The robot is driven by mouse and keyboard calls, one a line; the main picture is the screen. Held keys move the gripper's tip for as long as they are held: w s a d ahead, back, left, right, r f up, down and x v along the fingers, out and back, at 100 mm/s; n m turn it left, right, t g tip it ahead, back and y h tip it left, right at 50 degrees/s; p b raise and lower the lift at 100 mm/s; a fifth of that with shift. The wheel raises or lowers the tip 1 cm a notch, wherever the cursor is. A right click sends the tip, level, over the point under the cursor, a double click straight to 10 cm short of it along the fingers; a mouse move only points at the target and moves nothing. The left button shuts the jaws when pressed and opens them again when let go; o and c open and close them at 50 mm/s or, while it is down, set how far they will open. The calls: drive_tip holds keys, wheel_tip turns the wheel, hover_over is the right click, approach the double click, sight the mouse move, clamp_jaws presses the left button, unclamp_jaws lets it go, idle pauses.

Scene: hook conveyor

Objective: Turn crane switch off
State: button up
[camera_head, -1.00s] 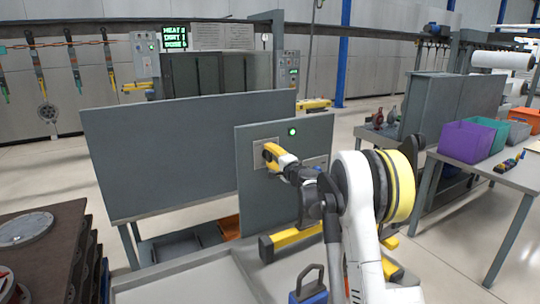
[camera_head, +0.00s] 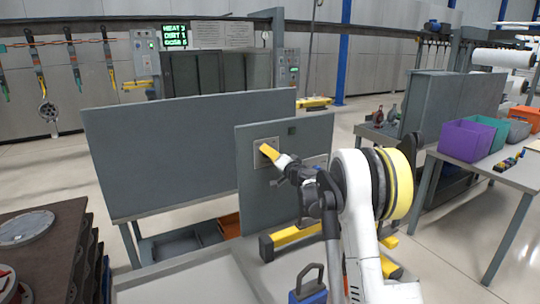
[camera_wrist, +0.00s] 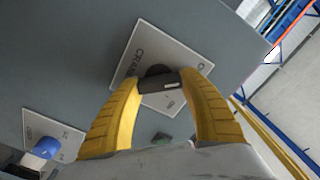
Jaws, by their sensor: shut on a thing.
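In the head view my gripper (camera_head: 267,151) is at the switch plate (camera_head: 257,159) on the grey panel (camera_head: 250,205), and hides the knob. The indicator lamp (camera_head: 292,131) above the plate is dark.
A second plate (camera_wrist: 38,128) with a blue knob (camera_wrist: 45,147) is beside the crane plate. A wide grey board (camera_head: 180,150) stands left of the panel. A table (camera_head: 510,178) with purple, green and orange bins is at the right.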

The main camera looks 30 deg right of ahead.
idle(0.4)
drive_tip(key=o, duration=1.2)
drive_tip(key=shift+s, duration=0.1)
drive_tip(key=s, duration=1.1)
drive_tip(key=shift+s+d, duration=0.2)
drive_tip(key=shift+s, duration=0.2)
